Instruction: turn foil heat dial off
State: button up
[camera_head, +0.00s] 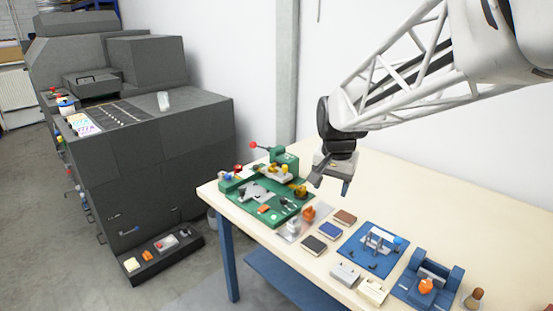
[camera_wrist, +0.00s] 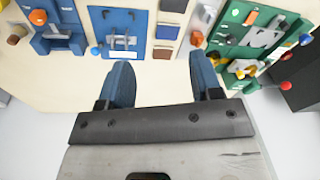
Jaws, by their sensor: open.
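My gripper (camera_head: 331,183) is open and empty. It hangs above the table, to the right of a green machine board (camera_head: 292,214) with a red-ball lever (camera_head: 254,145) and yellow and orange knobs (camera_head: 298,190). In the wrist view, the two blue fingers of my gripper (camera_wrist: 160,62) are spread wide with nothing between them. There the green board (camera_wrist: 222,32) lies at the upper right, apart from the fingers, with yellow and red knobs at its lower edge. I cannot tell for sure which knob is the foil heat dial, nor read its setting.
A blue board (camera_head: 362,262) with a metal fixture, a blue cradle (camera_head: 446,290) with an orange knob, and small dark and brown blocks (camera_head: 345,217) stand along the table's front. A large grey machine (camera_head: 160,140) stands to the left. The table's back right is clear.

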jog(key=w+a+f+m, duration=0.1)
jog(key=w+a+f, duration=0.15)
jog(key=w, duration=0.55)
jog(key=w+a+f+m, duration=0.2)
jog(key=w+f, duration=0.2)
jog(key=w, duration=0.4)
jog(key=m+g, duration=0.1)
jog(key=m, duration=0.1)
send_over(284, 198)
jog(key=f, duration=0.9)
jog(key=shift+s+d+f, duration=0.2)
jog(key=shift+f, duration=0.2)
jog(key=shift+w+a+f+m, duration=0.15)
jog(key=shift+w+f+m, duration=0.1)
jog(key=shift+m, duration=0.05)
jog(key=shift+f, duration=0.1)
jog(key=shift+f, duration=3.8)
jog(key=c, duration=0.9)
